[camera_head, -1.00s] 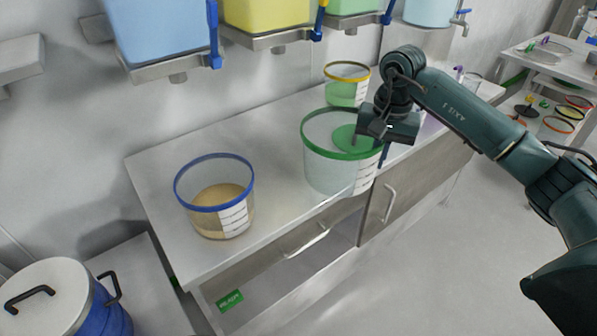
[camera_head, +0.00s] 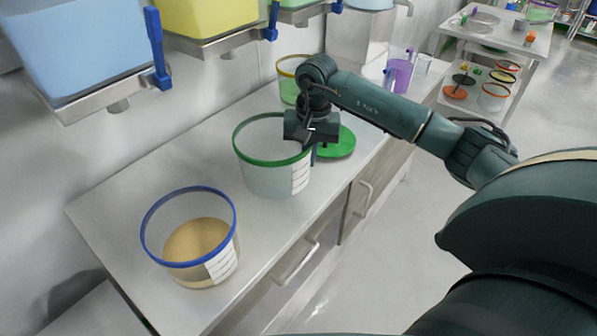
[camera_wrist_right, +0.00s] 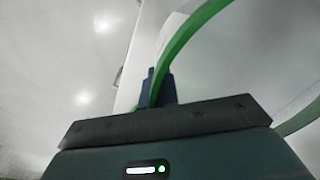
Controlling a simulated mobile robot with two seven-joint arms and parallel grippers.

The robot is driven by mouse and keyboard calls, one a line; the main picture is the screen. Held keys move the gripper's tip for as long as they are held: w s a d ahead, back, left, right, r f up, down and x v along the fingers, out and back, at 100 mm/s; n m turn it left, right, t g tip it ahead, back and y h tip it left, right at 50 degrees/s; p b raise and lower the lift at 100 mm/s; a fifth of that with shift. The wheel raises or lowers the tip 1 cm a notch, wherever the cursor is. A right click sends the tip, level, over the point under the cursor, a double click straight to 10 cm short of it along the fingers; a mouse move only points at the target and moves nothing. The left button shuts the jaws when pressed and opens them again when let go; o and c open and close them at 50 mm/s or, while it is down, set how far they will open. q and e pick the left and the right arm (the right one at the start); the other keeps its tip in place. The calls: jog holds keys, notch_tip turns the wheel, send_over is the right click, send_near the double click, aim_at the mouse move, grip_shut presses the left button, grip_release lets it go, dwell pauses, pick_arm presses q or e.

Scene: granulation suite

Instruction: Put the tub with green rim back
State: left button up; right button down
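The clear tub with green rim (camera_head: 268,180), with a white label on its front, is at the middle of the steel counter (camera_head: 130,215). I cannot tell whether its base touches the counter. My right gripper (camera_head: 313,156) is at the right side of its rim, pointing down. In the right wrist view the green rim (camera_wrist_right: 190,30) runs between the close-set dark fingers (camera_wrist_right: 160,88), which look shut on it. The tub looks upright. My left gripper is not in view.
A blue-rimmed tub of tan powder (camera_head: 221,264) stands front left. A yellow-rimmed tub (camera_head: 288,93) stands behind. A green disc (camera_head: 341,145) lies right of the green-rimmed tub. Bins with blue-handled valves (camera_head: 157,50) overhang the counter. A purple container (camera_head: 400,76) is back right.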

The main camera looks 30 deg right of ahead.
jog(key=shift+f, duration=0.75)
notch_tip(320, 180, down, 3)
jog(key=shift+f+p, duration=0.1)
jog(key=shift+p, duration=0.2)
jog(key=shift+f, duration=0.3)
jog(key=c, duration=2.1)
grip_release()
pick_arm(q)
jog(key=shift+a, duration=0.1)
pick_arm(e)
jog(key=o, duration=0.4)
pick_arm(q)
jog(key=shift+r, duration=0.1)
